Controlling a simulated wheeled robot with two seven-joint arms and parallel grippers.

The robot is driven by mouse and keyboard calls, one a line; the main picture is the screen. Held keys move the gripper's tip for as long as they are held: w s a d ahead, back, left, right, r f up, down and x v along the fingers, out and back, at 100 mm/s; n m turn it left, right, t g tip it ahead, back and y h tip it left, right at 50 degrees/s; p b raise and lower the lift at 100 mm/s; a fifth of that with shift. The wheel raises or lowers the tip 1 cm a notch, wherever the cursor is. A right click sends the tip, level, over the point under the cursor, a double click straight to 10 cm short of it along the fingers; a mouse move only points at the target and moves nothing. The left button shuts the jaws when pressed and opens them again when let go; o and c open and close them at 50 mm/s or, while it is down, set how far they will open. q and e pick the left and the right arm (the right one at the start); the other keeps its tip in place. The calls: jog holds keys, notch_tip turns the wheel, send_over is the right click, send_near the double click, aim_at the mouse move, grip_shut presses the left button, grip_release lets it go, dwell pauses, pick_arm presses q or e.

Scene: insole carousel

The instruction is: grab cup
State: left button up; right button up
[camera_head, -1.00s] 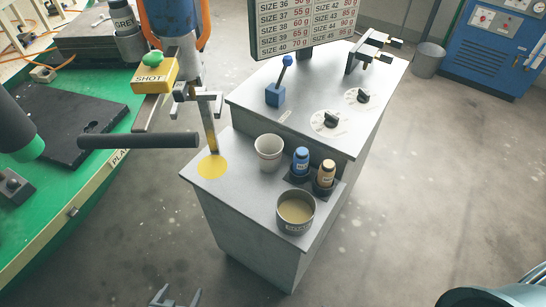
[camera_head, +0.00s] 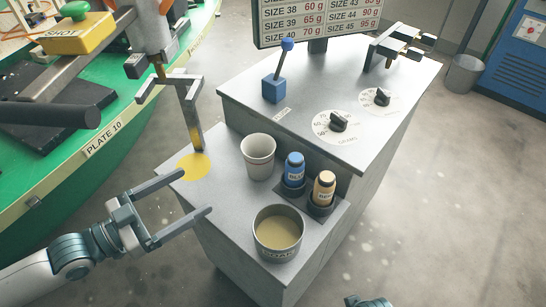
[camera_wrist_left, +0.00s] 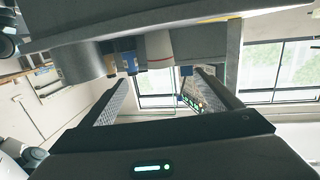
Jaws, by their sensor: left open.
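The cup (camera_head: 258,158) is white with a thin line below its rim. It stands upright on the lower grey top of the machine, right of a yellow disc (camera_head: 194,167). In the left wrist view the cup (camera_wrist_left: 160,47) hangs upside down in the picture, above and beyond the fingers, with a red line. My left gripper (camera_head: 197,191) comes in from the lower left. It is open and empty, its fingers pointing toward the cup with a clear gap between. My right gripper's fingers do not show; only a small piece of an arm is at the bottom edge.
Right of the cup are a blue bottle (camera_head: 294,170) and a beige bottle (camera_head: 323,189) in holders. A metal pot (camera_head: 279,234) of tan liquid stands in front. The raised console (camera_head: 310,110) stands behind.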

pick_arm(q)
jog(key=shift+s+d+r, duration=0.1)
jog(key=shift+s+r, duration=0.15)
jog(key=shift+s, duration=0.05)
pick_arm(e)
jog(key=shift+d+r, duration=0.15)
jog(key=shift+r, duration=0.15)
pick_arm(q)
jog(key=shift+w+d, duration=0.1)
jog(key=p, duration=0.2)
send_near(247, 160)
jog(key=x, duration=0.4)
jog(key=shift+w+d+r, duration=0.1)
jog(key=shift+d, duration=0.15)
jog(key=shift+w+d, duration=0.35)
jog(key=shift+d, duration=0.1)
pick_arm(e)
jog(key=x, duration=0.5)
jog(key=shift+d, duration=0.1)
pick_arm(q)
jog(key=shift+w+d, duration=0.1)
